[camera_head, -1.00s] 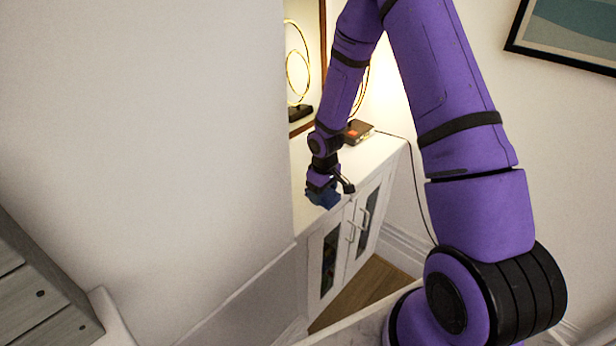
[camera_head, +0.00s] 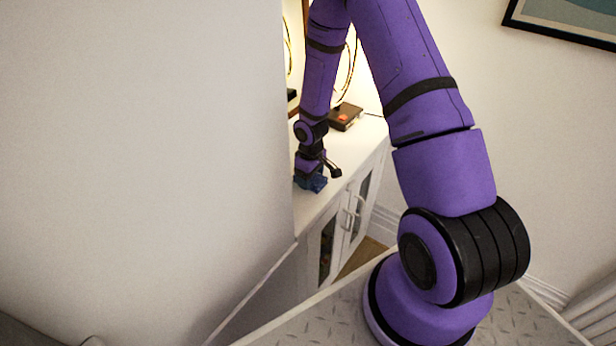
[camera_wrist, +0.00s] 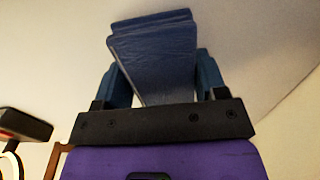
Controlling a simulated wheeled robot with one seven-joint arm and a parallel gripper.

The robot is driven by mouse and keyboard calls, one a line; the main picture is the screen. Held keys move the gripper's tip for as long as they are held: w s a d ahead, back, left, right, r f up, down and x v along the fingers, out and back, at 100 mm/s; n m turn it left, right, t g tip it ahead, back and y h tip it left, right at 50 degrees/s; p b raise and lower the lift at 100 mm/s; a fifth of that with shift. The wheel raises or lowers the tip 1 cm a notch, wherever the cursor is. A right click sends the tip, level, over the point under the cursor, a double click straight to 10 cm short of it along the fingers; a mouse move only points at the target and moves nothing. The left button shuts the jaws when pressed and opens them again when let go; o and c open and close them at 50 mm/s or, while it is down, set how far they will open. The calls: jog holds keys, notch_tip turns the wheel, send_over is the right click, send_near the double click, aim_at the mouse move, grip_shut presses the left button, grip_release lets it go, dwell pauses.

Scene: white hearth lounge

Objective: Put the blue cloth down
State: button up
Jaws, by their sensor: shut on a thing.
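The blue cloth (camera_wrist: 155,60) is folded into a flat stack and sits between the two fingers of my gripper (camera_wrist: 160,85) in the wrist view. My gripper is shut on it. In the head view my gripper (camera_head: 311,180) points down at the white cabinet top (camera_head: 318,207), near its front left part. The cloth shows there as a small blue patch (camera_head: 316,185) at the fingertips, low over the top or touching it; I cannot tell which. My wrist hides part of the cloth.
A dark box with an orange mark (camera_head: 345,117) lies farther back on the cabinet top. Gold ring ornaments (camera_head: 347,72) stand behind it. A white wall (camera_head: 150,150) closes off the left side. Cabinet door handles (camera_head: 350,216) face the front. The top between gripper and box looks clear.

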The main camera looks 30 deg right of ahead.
jog(key=shift+f, duration=0.15)
jog(key=o, duration=0.9)
jog(key=shift+a, duration=0.1)
jog(key=shift+c, duration=0.2)
